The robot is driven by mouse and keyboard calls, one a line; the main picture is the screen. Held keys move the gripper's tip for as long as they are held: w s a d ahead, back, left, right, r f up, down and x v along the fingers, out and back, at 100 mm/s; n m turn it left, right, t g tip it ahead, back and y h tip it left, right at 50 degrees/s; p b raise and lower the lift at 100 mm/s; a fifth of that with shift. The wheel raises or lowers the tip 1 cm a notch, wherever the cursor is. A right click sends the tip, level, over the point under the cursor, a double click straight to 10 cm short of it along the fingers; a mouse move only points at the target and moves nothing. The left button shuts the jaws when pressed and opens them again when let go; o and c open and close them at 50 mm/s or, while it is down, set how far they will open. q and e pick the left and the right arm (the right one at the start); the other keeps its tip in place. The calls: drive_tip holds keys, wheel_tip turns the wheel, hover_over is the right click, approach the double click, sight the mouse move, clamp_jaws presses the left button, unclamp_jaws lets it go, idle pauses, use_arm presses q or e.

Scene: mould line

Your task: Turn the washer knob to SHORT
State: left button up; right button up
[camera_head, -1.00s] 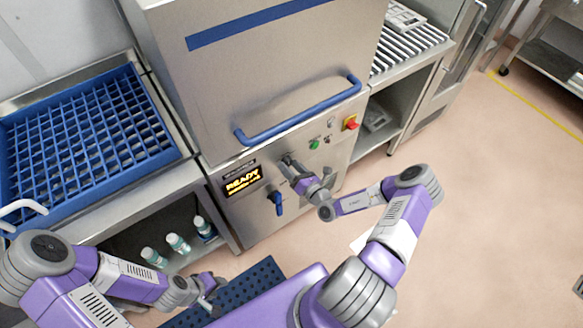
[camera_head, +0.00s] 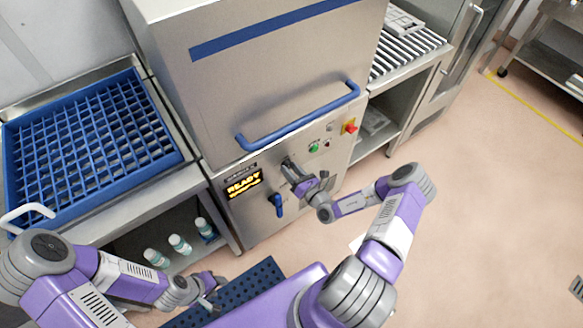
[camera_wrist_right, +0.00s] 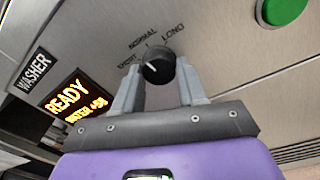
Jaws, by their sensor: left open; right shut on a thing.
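The washer knob (camera_wrist_right: 158,66) is black and round, on the steel front panel in the right wrist view. The labels SHORT, NORMAL and LONG curve around it, from left to upper right. A pale mark shows on its face; I cannot tell surely which label it points at. My right gripper (camera_wrist_right: 158,72) is shut on the knob, one finger on each side. In the head view my right gripper (camera_head: 288,164) is at the panel, hiding the knob. My left gripper (camera_head: 213,286) is open and empty, low in front of the machine.
The display (camera_head: 243,183) reads READY. A blue lever (camera_head: 278,204) is below the gripper, and a green button (camera_head: 313,148) and red switch (camera_head: 350,127) are to its right. The blue door handle (camera_head: 300,121) crosses above. A blue rack (camera_head: 177,143) is at left.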

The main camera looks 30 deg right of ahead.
drive_tip(key=n+p, duration=0.2)
drive_tip(key=n, duration=0.1)
drive_tip(key=n+p, duration=0.1)
drive_tip(key=p, duration=0.1)
drive_tip(key=shift+r, duration=0.25)
drive_tip(key=shift+f+n+p, duration=0.1)
drive_tip(key=shift+n+p, duration=1.15)
drive_tip(key=shift+n, duration=0.65)
drive_tip(key=o, duration=1.1)
drive_tip(key=shift+c, duration=0.2)
drive_tip(key=s+d, duration=0.1)
drive_tip(key=s, duration=0.6)
drive_tip(key=shift+s+p, duration=0.25)
drive_tip(key=shift+p, duration=0.05)
